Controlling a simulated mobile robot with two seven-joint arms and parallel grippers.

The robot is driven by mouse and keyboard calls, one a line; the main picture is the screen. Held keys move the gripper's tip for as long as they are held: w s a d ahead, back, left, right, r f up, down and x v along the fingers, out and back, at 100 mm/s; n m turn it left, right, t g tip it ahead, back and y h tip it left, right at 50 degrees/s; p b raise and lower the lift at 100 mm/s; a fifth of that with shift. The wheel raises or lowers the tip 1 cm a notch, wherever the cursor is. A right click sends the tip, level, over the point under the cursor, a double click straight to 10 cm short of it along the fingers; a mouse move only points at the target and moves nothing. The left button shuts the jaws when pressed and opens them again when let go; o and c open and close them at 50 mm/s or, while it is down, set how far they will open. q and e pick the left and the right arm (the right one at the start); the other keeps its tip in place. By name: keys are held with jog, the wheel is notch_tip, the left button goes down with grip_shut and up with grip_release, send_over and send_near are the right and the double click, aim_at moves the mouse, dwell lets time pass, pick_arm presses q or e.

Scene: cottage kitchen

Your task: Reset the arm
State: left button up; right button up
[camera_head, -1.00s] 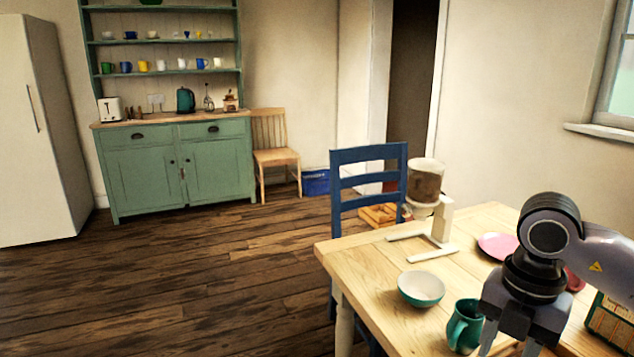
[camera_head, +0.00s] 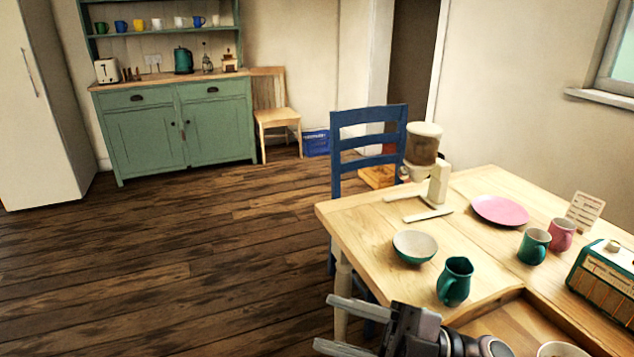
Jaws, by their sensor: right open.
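My right gripper (camera_head: 322,324) is low in the head view, just left of the table's near corner. Its two grey fingers point left, spread apart, with nothing between them. The wrist and forearm run off the bottom edge toward the right. My left gripper is not in view.
A blue chair (camera_head: 368,115) stands behind. The floor at left is clear.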

jog(key=w+d+f+m+t+h+p, duration=0.1)
jog(key=w+d+f+m+t+h, duration=0.1)
jog(key=d+f+m+t+h, duration=0.65)
jog(key=w+d+f+m+t+h+p, duration=0.1)
jog(key=w+d+f+m+t+h, duration=0.15)
jog(key=f+m+t+h, duration=0.6)
jog(key=s+d+f+m+g+h, duration=0.1)
jog(key=s+d+f+m+g, duration=0.2)
jog(key=s+f+g, duration=0.1)
jog(key=s+d+f+m+g+h, duration=0.1)
jog(key=s+d+f+m+g, duration=0.2)
jog(key=s+f+g, duration=0.2)
jog(key=s+f, duration=0.2)
jog(key=s, duration=0.1)
jog(key=shift+s+f+p, duration=0.25)
jog(key=shift+s+p, duration=0.05)
jog(key=shift+s, duration=0.1)
